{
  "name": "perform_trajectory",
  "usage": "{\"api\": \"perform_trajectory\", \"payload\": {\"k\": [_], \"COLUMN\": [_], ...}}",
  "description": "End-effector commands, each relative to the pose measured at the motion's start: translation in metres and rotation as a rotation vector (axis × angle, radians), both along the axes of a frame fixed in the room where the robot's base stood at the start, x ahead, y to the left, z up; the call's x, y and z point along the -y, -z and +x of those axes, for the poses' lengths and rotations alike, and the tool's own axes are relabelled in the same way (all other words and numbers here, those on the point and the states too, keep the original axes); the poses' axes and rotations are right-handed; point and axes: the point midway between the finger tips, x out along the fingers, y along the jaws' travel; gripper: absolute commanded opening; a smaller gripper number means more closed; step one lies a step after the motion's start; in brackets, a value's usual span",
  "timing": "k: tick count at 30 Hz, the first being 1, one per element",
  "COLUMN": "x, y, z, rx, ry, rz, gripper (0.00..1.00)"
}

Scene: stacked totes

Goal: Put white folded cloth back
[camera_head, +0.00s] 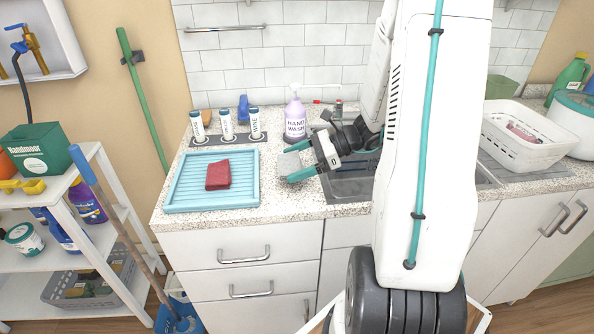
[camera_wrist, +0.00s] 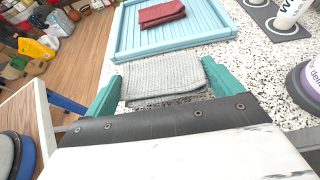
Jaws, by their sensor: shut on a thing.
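The folded cloth (camera_wrist: 163,76), pale grey-white and ribbed, lies between the two teal fingers of my gripper (camera_wrist: 165,84) in the wrist view. My gripper is shut on its sides. In the head view my gripper (camera_head: 297,161) is over the counter, just right of the light-blue ribbed tray (camera_head: 190,195); I cannot make out the cloth clearly there. The tray also shows ahead of the cloth in the wrist view (camera_wrist: 200,28). A dark red folded cloth (camera_head: 218,175) lies in the tray, and it shows in the wrist view too (camera_wrist: 161,14).
Several white tubes with blue caps (camera_head: 227,124) stand in a holder behind the tray. A purple hand wash bottle (camera_head: 295,118) stands behind my gripper. The sink (camera_head: 350,186) is to its right, and a white basket (camera_head: 525,135) is farther right. The tray's left part is bare.

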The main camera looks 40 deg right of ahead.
Motion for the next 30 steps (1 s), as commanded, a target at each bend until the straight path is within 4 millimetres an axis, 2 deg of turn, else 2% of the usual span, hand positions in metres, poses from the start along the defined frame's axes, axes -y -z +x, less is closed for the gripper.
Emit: {"api": "perform_trajectory", "payload": {"k": [3,5,16,17,18,27,30], "x": [0.0,0.0,0.0,0.0,0.0,0.001,0.012], "y": [0.021,0.027,0.031,0.032,0.031,0.027,0.023], "z": [-0.001,-0.001,-0.002,-0.001,-0.001,-0.002,-0.008], "rx": [-0.004,-0.005,-0.002,-0.002,-0.002,-0.001,0.0], "ry": [0.0,0.0,0.001,0.001,0.001,0.0,0.005], "rz": [0.005,0.004,0.002,0.001,0.001,0.001,0.002], "gripper": [0.69,0.69,0.69,0.94,1.0,1.0,1.0]}}
